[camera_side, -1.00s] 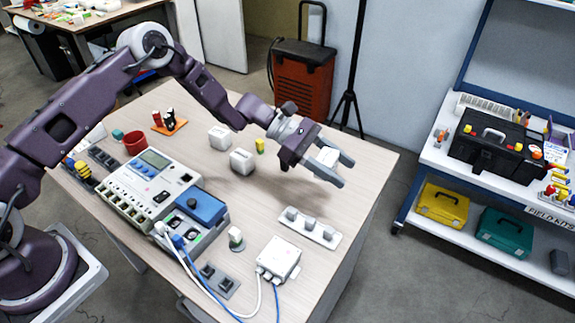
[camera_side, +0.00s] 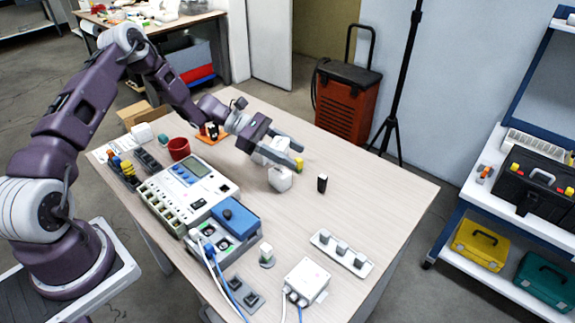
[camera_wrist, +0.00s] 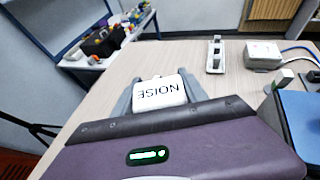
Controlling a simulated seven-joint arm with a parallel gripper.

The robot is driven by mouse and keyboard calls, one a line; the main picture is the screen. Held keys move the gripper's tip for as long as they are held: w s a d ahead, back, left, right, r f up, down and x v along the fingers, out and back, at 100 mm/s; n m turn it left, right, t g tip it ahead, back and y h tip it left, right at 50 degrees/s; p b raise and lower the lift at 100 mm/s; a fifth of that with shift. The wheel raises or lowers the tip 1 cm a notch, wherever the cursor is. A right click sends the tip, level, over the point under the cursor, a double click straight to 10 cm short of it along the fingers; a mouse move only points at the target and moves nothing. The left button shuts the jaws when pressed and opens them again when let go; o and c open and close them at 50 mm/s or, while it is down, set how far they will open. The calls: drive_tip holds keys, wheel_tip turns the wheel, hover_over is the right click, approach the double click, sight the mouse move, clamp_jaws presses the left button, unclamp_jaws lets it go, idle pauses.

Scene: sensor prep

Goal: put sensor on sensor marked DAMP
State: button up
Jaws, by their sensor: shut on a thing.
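My gripper (camera_side: 293,154) is shut on a white block-shaped sensor (camera_wrist: 160,91), whose face reads NOISE upside down in the wrist view. In the side view the held sensor is partly hidden by the fingers. Another white sensor block (camera_side: 280,180) stands on the table just below and in front of the gripper; its label cannot be read. I cannot tell whether the held sensor touches anything beneath it. Another block may be hidden behind the gripper.
A yellow piece (camera_side: 299,164) and a small black piece (camera_side: 322,183) stand close to the gripper.

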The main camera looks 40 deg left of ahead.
sight(290, 173)
drive_tip(key=shift+f, duration=1.9)
drive_tip(key=o, duration=1.4)
drive_tip(key=shift+f, duration=0.1)
